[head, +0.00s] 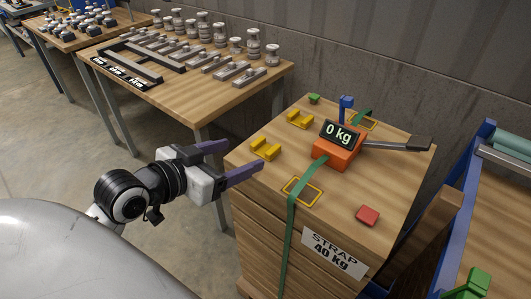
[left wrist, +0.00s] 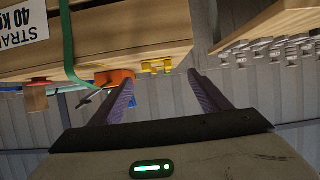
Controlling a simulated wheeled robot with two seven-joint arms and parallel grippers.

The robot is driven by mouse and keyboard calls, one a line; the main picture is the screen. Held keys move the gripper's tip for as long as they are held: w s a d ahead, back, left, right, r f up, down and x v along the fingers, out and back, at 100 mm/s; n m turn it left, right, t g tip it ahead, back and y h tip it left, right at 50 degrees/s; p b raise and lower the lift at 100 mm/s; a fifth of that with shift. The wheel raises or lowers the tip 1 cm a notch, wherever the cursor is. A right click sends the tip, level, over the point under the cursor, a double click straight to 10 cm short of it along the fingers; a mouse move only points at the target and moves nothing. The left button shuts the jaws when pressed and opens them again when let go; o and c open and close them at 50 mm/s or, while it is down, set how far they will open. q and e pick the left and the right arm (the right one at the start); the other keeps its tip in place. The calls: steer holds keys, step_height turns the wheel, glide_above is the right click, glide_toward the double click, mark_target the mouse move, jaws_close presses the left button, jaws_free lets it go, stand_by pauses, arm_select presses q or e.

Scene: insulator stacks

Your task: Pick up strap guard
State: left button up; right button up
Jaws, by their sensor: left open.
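Two yellow notched strap guards rest on the wooden stack: a near one (head: 265,149) at its left edge and a far one (head: 300,118) behind it. My left gripper (head: 244,157) is open and empty, its purple fingers pointing toward the near guard from the left, apart from it. In the left wrist view, yellow guard pieces (left wrist: 157,66) show beyond and between the open fingers (left wrist: 160,80). A green strap (head: 291,215) runs over the stack and down its front. My right gripper is not in view.
An orange tensioner (head: 335,151) reading "0 kg" sits on the stack, its lever reaching right. Yellow outlines (head: 302,191) mark the strap's path. A table (head: 185,93) with insulators stands behind left; a blue-framed bench is right.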

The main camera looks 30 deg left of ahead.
mark_target(261, 154)
arm_select(q)
steer(key=shift+x, duration=1.2)
steer(key=shift+w+f, duration=0.15)
steer(key=shift+w, duration=0.35)
steer(key=x, duration=0.4)
steer(key=shift+w+d+p, duration=0.25)
steer(key=shift+d+p, duration=0.05)
steer(key=shift+p, duration=0.05)
steer(key=shift+w, duration=0.2)
steer(key=c, duration=1.1)
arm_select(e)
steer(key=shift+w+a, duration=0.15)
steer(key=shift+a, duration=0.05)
